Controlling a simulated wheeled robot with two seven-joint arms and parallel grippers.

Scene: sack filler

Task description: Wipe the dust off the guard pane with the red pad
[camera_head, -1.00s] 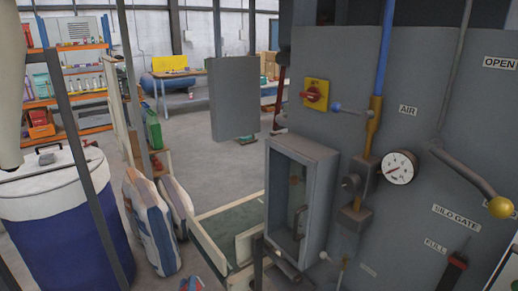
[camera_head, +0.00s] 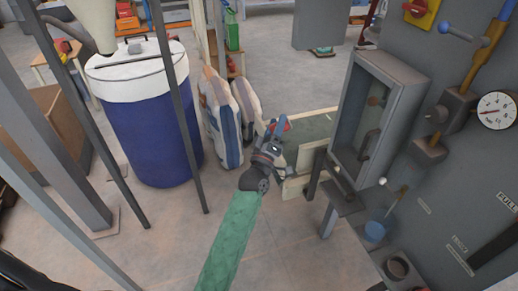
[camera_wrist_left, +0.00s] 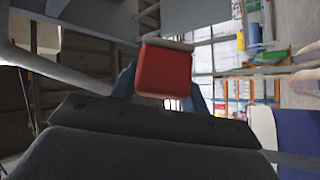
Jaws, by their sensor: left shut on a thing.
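The guard pane (camera_head: 376,100) is the glass front of a grey box on the machine at the right in the head view. It has a dark upright handle (camera_head: 366,147). Dust on the pane cannot be made out clearly. My left gripper (camera_head: 280,128) is in the middle of the head view, left of the pane and apart from it. In the left wrist view, the red pad (camera_wrist_left: 163,72) sits between the blue fingers, which are shut on it. The pad is mostly hidden in the head view. My right gripper is not in view.
Paper sacks (camera_head: 222,117) stand behind my left gripper, beside a blue drum with a white lid (camera_head: 150,125). Thin grey posts rise at the left. A gauge (camera_head: 496,110) and levers stick out from the machine right of the pane. The floor in front is clear.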

